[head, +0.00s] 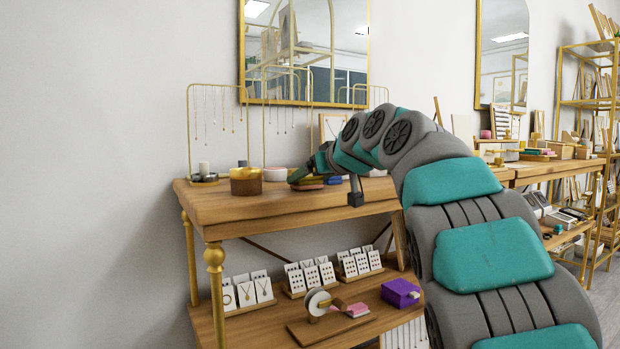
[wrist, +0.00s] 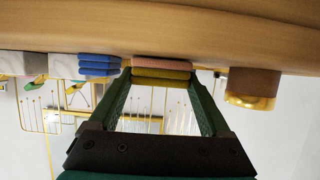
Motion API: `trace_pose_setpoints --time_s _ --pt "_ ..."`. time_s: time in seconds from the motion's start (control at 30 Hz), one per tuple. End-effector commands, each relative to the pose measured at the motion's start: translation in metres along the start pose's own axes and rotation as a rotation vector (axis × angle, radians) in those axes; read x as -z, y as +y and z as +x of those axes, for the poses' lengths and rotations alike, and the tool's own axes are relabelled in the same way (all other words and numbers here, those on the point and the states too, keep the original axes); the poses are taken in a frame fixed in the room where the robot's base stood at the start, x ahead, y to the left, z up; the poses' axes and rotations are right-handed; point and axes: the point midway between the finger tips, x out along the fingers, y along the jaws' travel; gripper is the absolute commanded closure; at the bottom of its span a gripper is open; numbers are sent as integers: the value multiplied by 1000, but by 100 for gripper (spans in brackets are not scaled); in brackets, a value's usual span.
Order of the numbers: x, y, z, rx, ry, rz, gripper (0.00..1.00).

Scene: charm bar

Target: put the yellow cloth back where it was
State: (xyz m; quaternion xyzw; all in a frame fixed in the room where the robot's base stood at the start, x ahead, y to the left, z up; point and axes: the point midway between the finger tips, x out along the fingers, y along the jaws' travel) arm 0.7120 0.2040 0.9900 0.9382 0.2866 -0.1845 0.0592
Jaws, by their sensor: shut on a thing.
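The yellow cloth (wrist: 162,75) is a flat folded piece between the fingertips of my gripper (wrist: 161,76), which is shut on it. The wrist view is upside down, with the tabletop at its top. There the yellow cloth lies against the upper face of a folded pink cloth (wrist: 162,62), which is at the tabletop. I cannot tell whether the yellow cloth's weight rests on it. In the head view my gripper (head: 308,180) is low over the upper wooden top, and the yellow cloth is a thin strip there, partly hidden by a finger.
Folded blue cloths (wrist: 99,66) lie close beside the pink one. An amber jar (head: 246,181) stands on the wooden top (head: 270,203), with a necklace stand (head: 204,180) at its left end. The lower shelf holds earring cards, a spool stand and a purple box (head: 400,293).

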Motion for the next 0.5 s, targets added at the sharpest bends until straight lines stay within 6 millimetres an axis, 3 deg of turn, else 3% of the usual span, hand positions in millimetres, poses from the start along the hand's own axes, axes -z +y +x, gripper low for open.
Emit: trace_pose_setpoints --time_s 0.07,0.1,0.27,0.5 --pt "-3 0 1 0 0 0 73" --pt "-3 0 1 0 0 0 17" --pt "-2 0 1 0 0 0 0" --pt "-2 0 1 0 0 0 0"
